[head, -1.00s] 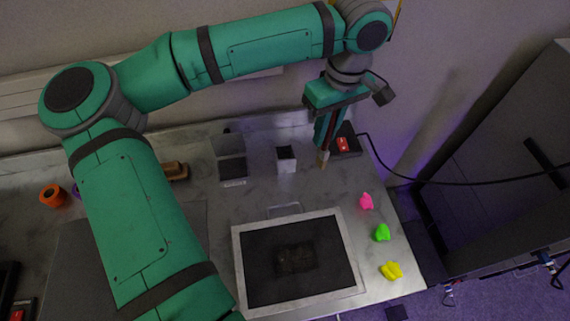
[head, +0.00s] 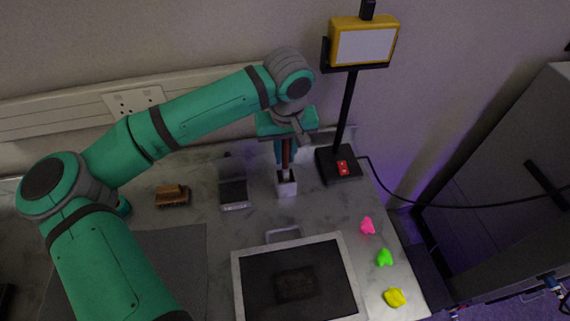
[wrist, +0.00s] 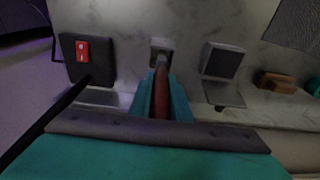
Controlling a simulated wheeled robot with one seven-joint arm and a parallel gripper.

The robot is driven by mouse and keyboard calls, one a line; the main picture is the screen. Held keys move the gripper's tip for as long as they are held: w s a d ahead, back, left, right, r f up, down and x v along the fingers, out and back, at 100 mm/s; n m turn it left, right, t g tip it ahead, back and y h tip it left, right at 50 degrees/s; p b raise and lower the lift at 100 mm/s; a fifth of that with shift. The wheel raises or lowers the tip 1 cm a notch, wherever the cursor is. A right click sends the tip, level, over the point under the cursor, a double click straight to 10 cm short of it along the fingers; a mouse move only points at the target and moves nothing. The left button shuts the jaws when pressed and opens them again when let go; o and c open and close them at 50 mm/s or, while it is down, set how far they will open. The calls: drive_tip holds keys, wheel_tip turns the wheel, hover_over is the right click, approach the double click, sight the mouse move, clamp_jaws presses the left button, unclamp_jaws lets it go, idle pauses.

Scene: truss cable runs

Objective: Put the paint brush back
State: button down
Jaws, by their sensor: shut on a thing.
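My gripper (head: 286,165) is shut on the paint brush (head: 286,152), whose reddish-brown handle runs down between the teal fingers. In the wrist view the brush handle (wrist: 161,92) points toward a small square grey holder (wrist: 162,46). In the head view the gripper is right over this holder (head: 287,188), with the brush roughly upright. The bristle end is hidden, so I cannot tell whether it is inside the holder or just above it.
A black stand with a yellow-framed device (head: 362,45) rises right of the gripper, its base carrying a red switch (head: 343,168). A dark-faced block (head: 233,193) and a wooden brush-like block (head: 172,196) stand left. A framed dark panel (head: 295,280) and coloured lumps (head: 384,258) lie in front.

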sight(285, 163)
drive_tip(key=shift+f, duration=1.95)
drive_tip(key=shift+f, duration=0.15)
drive_tip(key=c, duration=1.7)
unclamp_jaws()
drive_tip(key=shift+o, duration=0.2)
wheel_tip(285, 163, up, 12)
drive_tip(key=s, duration=0.1)
drive_tip(key=shift+s+d, duration=0.2)
drive_tip(key=shift+s, duration=0.1)
